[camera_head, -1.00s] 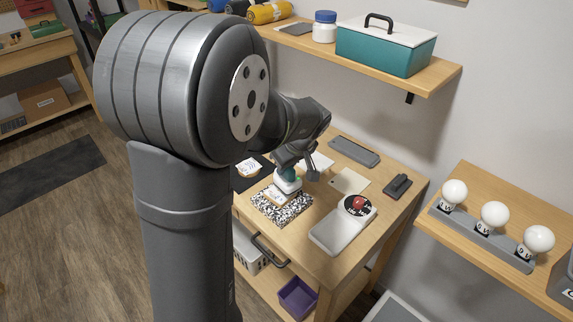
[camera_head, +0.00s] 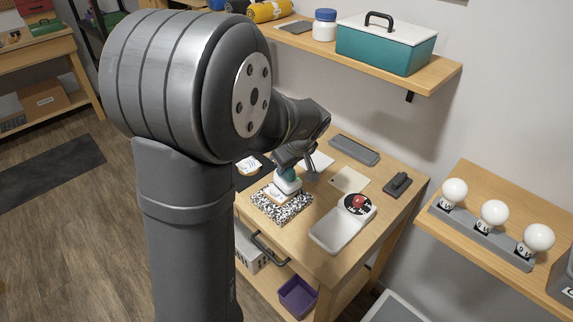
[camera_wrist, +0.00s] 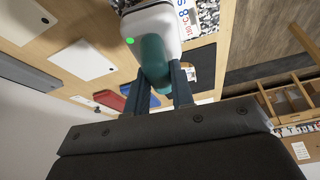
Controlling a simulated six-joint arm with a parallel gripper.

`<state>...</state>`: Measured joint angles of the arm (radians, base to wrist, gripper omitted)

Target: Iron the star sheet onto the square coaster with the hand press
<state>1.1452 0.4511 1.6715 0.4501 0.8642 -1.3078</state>
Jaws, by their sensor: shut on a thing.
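The hand press (camera_head: 288,186) has a white body and a teal handle. My gripper (camera_head: 291,168) is shut on the handle (camera_wrist: 153,62), with one finger on each side in the wrist view. The press sits over a black-and-white speckled mat (camera_head: 291,213) on the table. A light tan edge, probably the square coaster (camera_head: 270,196), shows under the press on the mat. The star sheet cannot be made out; it may be hidden under the press. A green light shows on the press's white body (camera_wrist: 165,25) in the wrist view.
A dark pad (camera_head: 243,180) is at the left. Bare table lies in front.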

